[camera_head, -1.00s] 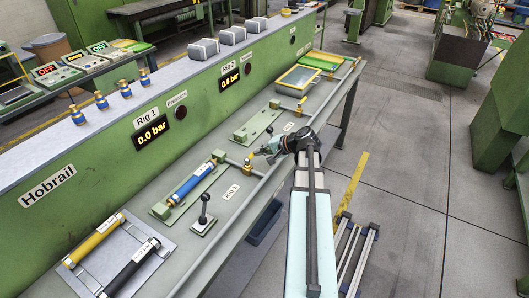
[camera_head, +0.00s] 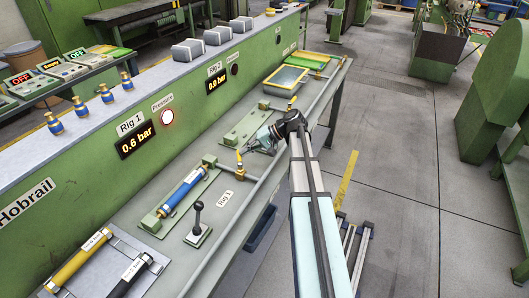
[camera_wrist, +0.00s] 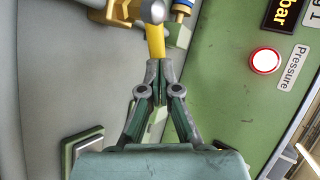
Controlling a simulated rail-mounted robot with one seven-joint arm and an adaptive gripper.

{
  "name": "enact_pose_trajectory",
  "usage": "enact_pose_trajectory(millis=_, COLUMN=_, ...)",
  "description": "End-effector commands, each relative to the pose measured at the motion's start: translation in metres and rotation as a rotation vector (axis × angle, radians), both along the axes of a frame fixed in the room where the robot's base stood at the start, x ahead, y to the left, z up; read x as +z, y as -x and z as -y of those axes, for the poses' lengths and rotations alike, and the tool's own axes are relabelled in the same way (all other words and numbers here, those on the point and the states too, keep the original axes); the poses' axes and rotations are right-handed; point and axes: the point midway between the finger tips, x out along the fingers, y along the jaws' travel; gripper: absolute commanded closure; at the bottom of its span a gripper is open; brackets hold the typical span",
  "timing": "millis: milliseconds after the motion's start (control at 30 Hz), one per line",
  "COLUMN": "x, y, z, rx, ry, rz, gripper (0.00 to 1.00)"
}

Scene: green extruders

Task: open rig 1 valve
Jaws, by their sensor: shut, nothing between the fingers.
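The rig 1 valve (camera_head: 239,157) is a brass fitting with a yellow handle, at the end of the pipe near the "Rig 1" table label. Its yellow handle (camera_wrist: 156,42) shows upper middle in the wrist view. My gripper (camera_wrist: 157,70) is shut with nothing between its fingers. Its tips are right at the near end of the handle; I cannot tell whether they touch. In the head view my gripper (camera_head: 248,150) is just right of the valve. The rig 1 display (camera_head: 136,140) reads 0.6 bar, and the pressure light (camera_head: 167,117) glows red.
A blue cylinder (camera_head: 183,190) lies in its mount left of the valve. A black-knobbed lever (camera_head: 198,220) stands in front. The green panel (camera_wrist: 225,110) is close on the right in the wrist view. A rail runs along the table's front edge.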

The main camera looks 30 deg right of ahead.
Motion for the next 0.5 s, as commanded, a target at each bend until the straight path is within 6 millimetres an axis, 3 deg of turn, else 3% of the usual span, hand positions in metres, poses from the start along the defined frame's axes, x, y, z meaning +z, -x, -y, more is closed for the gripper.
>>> enact_pose_trajectory(millis=500, x=-0.001, y=-0.015, z=-0.031, rx=0.006, ry=0.0, rz=0.001, gripper=1.0)
